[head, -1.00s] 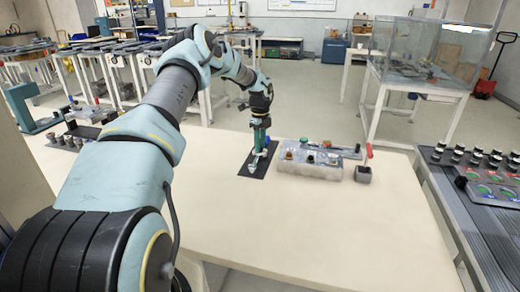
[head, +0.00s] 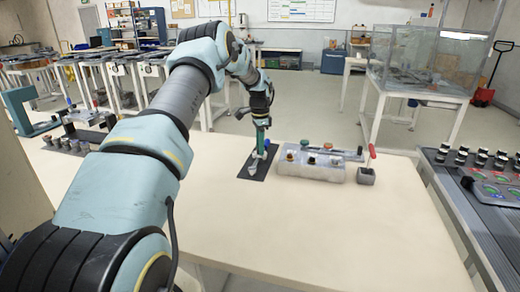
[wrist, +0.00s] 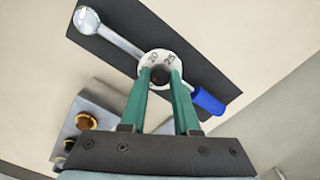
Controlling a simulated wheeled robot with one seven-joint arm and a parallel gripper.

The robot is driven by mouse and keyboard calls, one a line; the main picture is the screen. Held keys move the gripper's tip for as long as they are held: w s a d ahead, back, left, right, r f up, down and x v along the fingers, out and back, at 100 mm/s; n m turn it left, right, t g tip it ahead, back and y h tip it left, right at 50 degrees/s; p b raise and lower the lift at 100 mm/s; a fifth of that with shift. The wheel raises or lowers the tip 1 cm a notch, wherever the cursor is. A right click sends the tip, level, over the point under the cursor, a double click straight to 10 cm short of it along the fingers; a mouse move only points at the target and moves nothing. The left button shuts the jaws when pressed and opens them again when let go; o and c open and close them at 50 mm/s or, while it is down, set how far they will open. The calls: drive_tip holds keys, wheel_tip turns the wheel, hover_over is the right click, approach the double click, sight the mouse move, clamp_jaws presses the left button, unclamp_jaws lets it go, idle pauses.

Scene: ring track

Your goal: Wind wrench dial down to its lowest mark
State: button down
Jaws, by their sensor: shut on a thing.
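The torque wrench lies across a black mat; in the wrist view its chrome head (wrist: 88,19) is at upper left and its blue handle (wrist: 208,101) at lower right. A white dial (wrist: 158,62) with dark numbers, seemingly 20 and 25, sits around the middle of the shaft. My gripper (wrist: 160,76) has its two green fingers shut on the dark centre knob of the dial. In the head view my gripper (head: 260,152) points down over the mat, and the wrench is small and partly hidden there. The pointer mark cannot be read.
A grey control box (head: 310,165) with several knobs stands right of the mat (head: 247,174). A small block with a red lever (head: 370,157) is beside it. A rack with several knobs (head: 68,144) is at left. The table's front is clear.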

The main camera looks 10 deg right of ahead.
drive_tip(key=n, duration=0.4)
drive_tip(key=shift+b, duration=0.4)
drive_tip(key=shift+n, duration=2.1)
drive_tip(key=c, duration=0.6)
unclamp_jaws()
drive_tip(key=shift+c, duration=0.2)
wheel_tip(320, 180, up, 11)
drive_tip(key=b, duration=0.2)
